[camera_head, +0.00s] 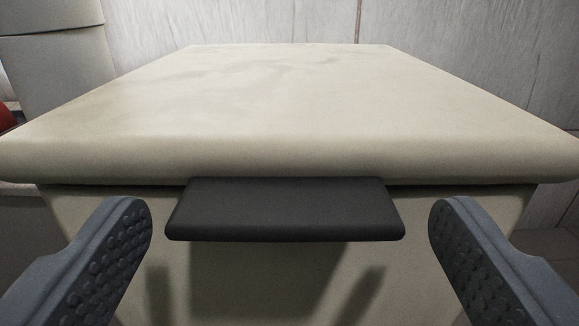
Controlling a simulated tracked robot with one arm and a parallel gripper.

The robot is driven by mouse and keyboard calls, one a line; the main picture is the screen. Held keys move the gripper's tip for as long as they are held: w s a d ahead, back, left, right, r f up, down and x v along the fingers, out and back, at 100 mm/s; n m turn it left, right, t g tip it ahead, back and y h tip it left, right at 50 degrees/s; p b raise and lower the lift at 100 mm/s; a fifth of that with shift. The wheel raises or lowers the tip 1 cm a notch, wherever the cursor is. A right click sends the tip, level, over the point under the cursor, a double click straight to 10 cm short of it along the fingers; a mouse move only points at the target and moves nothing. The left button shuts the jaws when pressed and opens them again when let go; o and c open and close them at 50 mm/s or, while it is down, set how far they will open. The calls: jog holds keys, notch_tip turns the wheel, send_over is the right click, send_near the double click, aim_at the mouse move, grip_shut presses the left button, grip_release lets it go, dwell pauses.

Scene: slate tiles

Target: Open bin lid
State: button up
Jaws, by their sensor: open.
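The bin has a large cream lid (290,105) that fills the middle of the view and lies flat and shut on the bin's cream body (260,285). A dark grey handle (285,210) sticks out from under the lid's front edge at the centre. My gripper (290,220) is open, with one grey, studded finger on each side of the handle. Both fingers look apart from the handle and hold nothing. Shadows fall on the bin's front below the handle.
A pale, rounded cream object (55,60) stands at the back left, with a bit of something red (7,117) at the left edge. A pale panelled wall (460,50) is close behind the bin. Some floor shows at the lower right.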

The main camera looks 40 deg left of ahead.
jog(key=shift+w+a, duration=0.3)
jog(key=shift+w, duration=0.05)
